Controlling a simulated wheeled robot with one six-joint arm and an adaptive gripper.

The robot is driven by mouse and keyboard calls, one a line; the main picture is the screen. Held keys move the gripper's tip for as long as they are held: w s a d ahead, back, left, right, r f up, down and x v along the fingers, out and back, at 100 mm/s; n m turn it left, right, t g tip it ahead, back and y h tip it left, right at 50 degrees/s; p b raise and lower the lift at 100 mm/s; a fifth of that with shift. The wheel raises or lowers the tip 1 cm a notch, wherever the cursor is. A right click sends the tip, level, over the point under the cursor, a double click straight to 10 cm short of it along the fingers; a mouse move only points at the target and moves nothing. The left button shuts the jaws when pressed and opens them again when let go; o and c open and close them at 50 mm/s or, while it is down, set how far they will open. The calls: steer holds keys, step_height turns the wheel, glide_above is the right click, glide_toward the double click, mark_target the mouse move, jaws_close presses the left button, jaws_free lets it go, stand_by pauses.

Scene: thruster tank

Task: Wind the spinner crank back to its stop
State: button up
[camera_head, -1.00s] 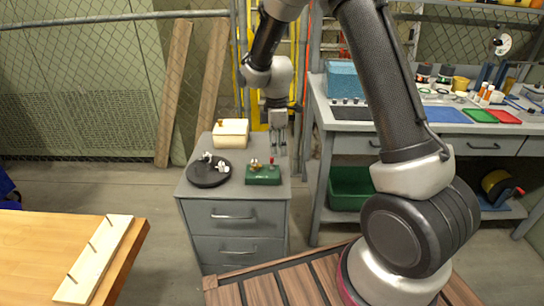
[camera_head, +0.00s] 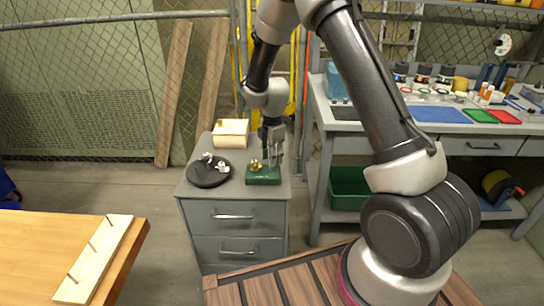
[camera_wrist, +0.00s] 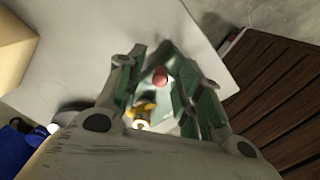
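The spinner is a small green block (camera_head: 262,177) with brass fittings (camera_head: 254,164), on top of the grey drawer cabinet. Its red crank knob (camera_wrist: 160,75) shows in the wrist view between the finger ends; my gripper hides it in the head view. A brass part (camera_wrist: 143,110) lies nearer the palm in the wrist view. My gripper (camera_head: 273,160) points down over the right part of the green block. In the wrist view the fingers (camera_wrist: 163,80) are apart on either side of the red knob, with gaps showing. Contact with the knob cannot be told.
A black round plate (camera_head: 208,174) with small metal parts lies left of the spinner. A cream box (camera_head: 231,133) stands behind it on the cabinet (camera_head: 232,194). A workbench (camera_head: 440,128) with trays stands to the right.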

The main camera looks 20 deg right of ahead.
jaws_close()
